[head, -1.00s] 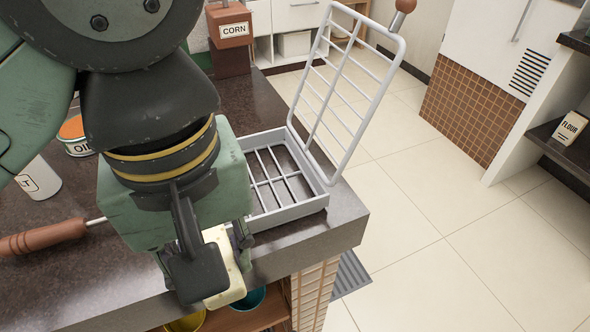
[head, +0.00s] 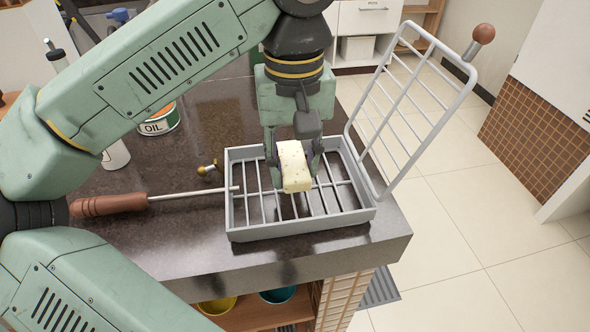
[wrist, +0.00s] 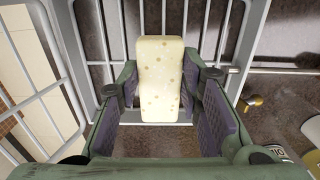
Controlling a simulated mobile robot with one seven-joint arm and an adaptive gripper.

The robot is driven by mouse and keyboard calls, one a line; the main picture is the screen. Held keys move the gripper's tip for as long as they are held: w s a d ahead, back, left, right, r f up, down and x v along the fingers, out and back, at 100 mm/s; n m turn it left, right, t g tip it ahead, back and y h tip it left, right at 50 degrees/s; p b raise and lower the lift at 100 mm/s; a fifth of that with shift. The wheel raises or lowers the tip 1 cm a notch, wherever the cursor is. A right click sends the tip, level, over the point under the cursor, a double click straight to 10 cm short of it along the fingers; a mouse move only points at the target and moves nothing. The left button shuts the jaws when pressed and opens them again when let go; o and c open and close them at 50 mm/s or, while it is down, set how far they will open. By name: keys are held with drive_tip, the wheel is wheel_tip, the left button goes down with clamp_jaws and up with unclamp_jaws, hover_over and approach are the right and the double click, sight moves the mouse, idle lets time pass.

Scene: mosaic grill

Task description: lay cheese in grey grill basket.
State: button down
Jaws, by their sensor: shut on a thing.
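The cheese (head: 295,168) is a pale yellow, speckled block. My gripper (head: 296,158) is shut on it and holds it inside the outline of the grey grill basket (head: 300,227), over the bars. I cannot tell whether the cheese touches the bars. In the wrist view the cheese (wrist: 160,78) lies lengthwise between the two finger pads, with basket bars behind it. The basket sits on the dark counter with its barred lid (head: 428,137) swung up and leaning out to the right. A wooden knob (head: 484,34) is on the lid's end.
The counter's edge runs close in front of the basket.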

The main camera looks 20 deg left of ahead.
sight(295, 164)
wheel_tip(295, 164, down, 3)
drive_tip(key=shift+w+f+p, duration=0.1)
drive_tip(key=shift+w+p, duration=0.05)
drive_tip(key=shift+p, duration=0.3)
drive_tip(key=shift+f, duration=0.15)
drive_tip(key=shift+f, duration=0.1)
drive_tip(key=shift+f+b, duration=0.15)
drive_tip(key=shift+b, duration=0.2)
drive_tip(key=c, duration=1.1)
unclamp_jaws()
wheel_tip(295, 164, up, 12)
drive_tip(key=p, duration=0.8)
drive_tip(key=shift+r, duration=0.25)
